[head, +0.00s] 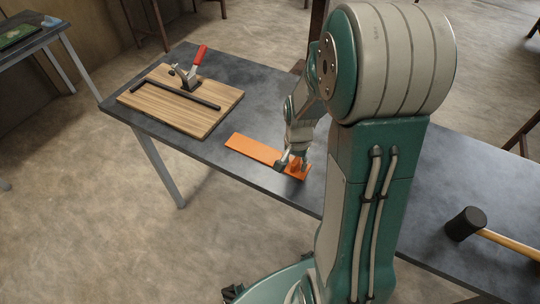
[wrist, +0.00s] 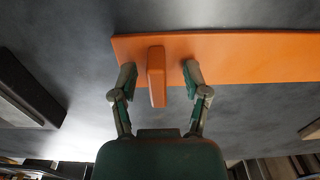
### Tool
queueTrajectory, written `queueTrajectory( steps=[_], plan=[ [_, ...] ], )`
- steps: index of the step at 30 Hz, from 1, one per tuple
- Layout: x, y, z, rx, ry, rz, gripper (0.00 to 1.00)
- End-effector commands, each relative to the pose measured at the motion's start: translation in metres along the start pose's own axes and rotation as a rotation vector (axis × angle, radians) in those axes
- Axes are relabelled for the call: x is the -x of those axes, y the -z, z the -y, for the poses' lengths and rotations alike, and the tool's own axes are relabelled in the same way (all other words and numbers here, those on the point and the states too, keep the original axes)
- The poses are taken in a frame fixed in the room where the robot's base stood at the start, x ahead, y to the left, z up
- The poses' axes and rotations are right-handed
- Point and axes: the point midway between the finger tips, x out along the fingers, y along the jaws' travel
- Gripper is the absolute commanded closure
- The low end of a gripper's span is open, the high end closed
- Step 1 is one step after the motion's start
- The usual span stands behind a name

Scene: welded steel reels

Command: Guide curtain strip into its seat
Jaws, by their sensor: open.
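The orange curtain strip (head: 252,149) lies flat on the dark table, with a raised orange tab near its right end in the head view. In the wrist view the strip (wrist: 250,58) runs off to the right, and the tab (wrist: 157,76) stands up between my fingers. My gripper (head: 293,164) is at the tab end of the strip. In the wrist view my gripper (wrist: 160,75) is open, one finger on each side of the tab, with visible gaps. A wooden board (head: 215,117) bears a black bar (head: 176,93) and a red-handled clamp (head: 197,60).
A black-headed mallet (head: 466,223) lies on the grey table (head: 330,190) at the right. The table between the strip and the wooden board is clear. Another table (head: 30,42) stands at the far left. A dark block (wrist: 25,92) shows at the left in the wrist view.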

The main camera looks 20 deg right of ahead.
Motion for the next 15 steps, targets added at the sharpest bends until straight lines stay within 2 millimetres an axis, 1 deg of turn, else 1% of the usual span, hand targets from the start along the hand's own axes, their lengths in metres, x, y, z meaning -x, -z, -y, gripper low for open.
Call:
queueTrajectory(
  steps=[1,2,3,5,6,15],
  plan=[
    [0.0002,0.0001,-0.0001,0.0,0.0,0.0,0.4],
    [0.0002,0.0001,-0.0001,0.0,0.0,0.0,0.49],
    [0.0003,0.0001,-0.0001,0.0,0.0,0.0,0.67],
    [0.0003,0.0001,-0.0001,0.0,0.0,0.0,0.94],
    [0.0004,0.0,-0.0001,0.0,0.0,0.0,1.0],
    [0.0004,0.0,-0.0001,0.0,0.0,0.0,1.0]
  ],
)
